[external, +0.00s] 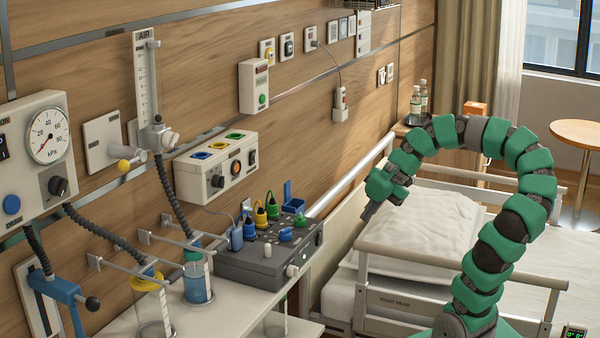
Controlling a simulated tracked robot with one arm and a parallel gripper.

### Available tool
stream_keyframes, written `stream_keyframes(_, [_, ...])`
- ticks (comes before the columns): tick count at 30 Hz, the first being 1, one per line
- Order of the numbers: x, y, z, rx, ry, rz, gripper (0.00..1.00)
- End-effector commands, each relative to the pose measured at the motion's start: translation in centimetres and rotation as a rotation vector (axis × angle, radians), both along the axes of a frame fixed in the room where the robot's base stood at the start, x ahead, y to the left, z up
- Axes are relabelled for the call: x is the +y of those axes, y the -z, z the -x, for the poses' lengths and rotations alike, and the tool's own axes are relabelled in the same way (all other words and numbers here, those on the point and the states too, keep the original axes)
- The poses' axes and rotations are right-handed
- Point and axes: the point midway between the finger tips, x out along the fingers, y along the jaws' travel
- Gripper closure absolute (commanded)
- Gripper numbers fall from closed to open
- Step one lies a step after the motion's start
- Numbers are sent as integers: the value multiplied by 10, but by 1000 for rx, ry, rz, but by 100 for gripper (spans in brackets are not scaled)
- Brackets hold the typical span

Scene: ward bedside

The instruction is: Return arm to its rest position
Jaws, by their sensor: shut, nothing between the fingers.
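My arm, green and dark grey, rises from the lower right and arches over the bed to the left. My gripper (369,211) hangs at the arm's end, pointing down and left. It is shut and empty. The arm's base is mostly cut off by the lower picture edge.
The bed has a pillow (425,235) and side rails (480,268). A grey box with coloured plugs (262,262) stands on a white counter at left. Wall units, a gauge (48,135) and jars (198,280) line the left. A round table (580,132) is at right.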

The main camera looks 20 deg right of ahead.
Motion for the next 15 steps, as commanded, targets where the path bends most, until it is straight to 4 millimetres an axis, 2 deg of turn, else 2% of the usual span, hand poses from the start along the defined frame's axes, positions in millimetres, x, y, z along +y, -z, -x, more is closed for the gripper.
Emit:
stream_keyframes(4, [-8, -14, -12, 10, 107, -3, 100])
stream_keyframes(7, [-25, -42, -35, 25, 320, -19, 100])
stream_keyframes(11, [-58, -102, -73, 32, 704, -94, 100])
stream_keyframes(14, [-83, -154, -97, 25, 985, -193, 100])
stream_keyframes(15, [-92, -178, -105, 15, 1092, -246, 100])
